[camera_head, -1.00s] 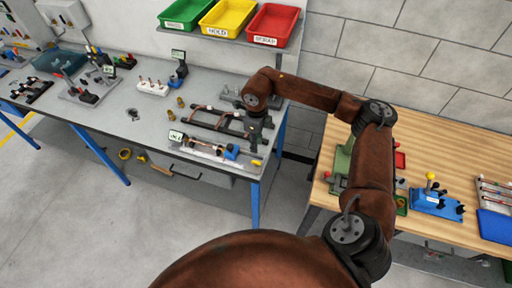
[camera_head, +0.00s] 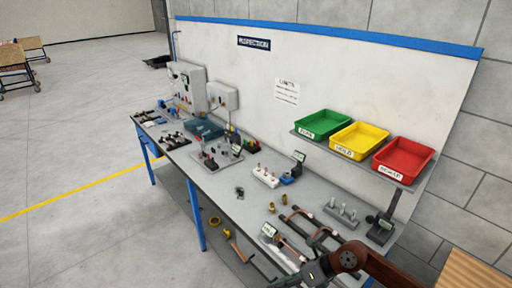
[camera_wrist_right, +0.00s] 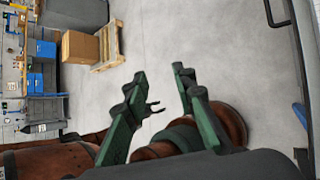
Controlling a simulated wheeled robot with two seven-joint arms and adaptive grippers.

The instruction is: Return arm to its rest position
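Copper tubes (camera_head: 322,236) lie in dark fixtures on the bench beside the head-view gripper.
The grey bench (camera_head: 245,208) carries several fixtures and small parts. Green (camera_head: 322,123), yellow (camera_head: 358,140) and red (camera_head: 403,158) bins sit on a shelf above it. A wooden table (camera_head: 475,272) is at bottom right. Open floor (camera_head: 85,125) lies left. The wrist view shows boxes (camera_wrist_right: 80,47) by a pallet (camera_wrist_right: 107,47).

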